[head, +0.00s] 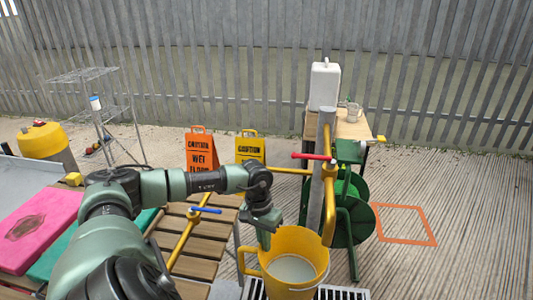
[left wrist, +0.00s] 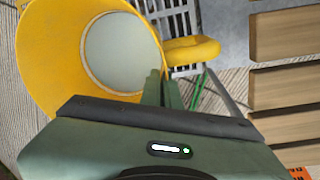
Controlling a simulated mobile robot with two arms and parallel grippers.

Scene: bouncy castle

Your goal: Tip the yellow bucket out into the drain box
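The yellow bucket (head: 312,244) is at the lower middle of the head view, mouth up, with a pale grey surface inside. It fills the upper left of the left wrist view (left wrist: 40,60). My left gripper (head: 265,238) points down at its left rim. In the left wrist view its two fingers (left wrist: 163,90) are close together with the rim between them, one inside and one outside. The drain box, with its dark slotted grate (head: 345,293), shows beneath and beside the bucket. I cannot tell whether the bucket touches it. My right gripper is out of view.
A post with yellow pipes and a red-handled valve (head: 310,156) stands right behind the bucket, next to a green hose reel (head: 350,210). A slatted wooden bench (head: 205,238) is at the left. Caution signs (head: 201,150) stand behind.

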